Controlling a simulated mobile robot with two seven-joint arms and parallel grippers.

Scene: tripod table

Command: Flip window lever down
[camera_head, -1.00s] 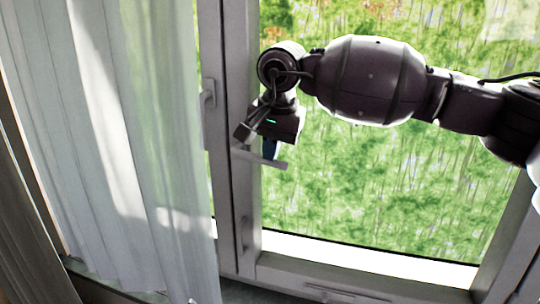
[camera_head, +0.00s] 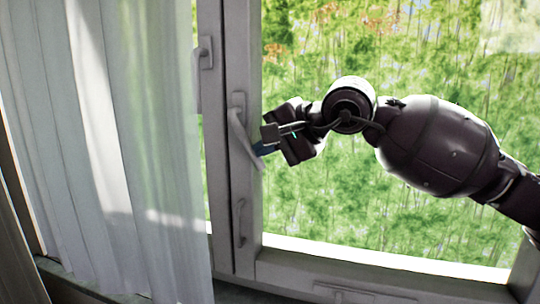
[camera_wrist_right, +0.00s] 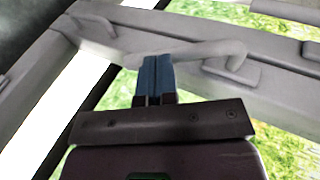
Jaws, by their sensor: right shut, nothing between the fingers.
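The light grey window lever (camera_head: 241,138) is on the frame left of the large pane. It slants steeply down and slightly right from its mounting plate (camera_head: 238,100). My right gripper (camera_head: 262,148) is at the right side of the lever's lower half, with its blue fingers shut and empty. In the right wrist view, the shut fingers (camera_wrist_right: 157,66) are right at the edge of the lever (camera_wrist_right: 195,53); I cannot tell if they touch. My left gripper is not in view.
A second handle (camera_head: 204,58) is on the sash to the left, partly behind the pale curtain (camera_head: 150,130). A small grip (camera_head: 239,222) is lower on the frame. The window's bottom rail (camera_head: 370,272) runs below; the area in front of the glass holds only my right arm.

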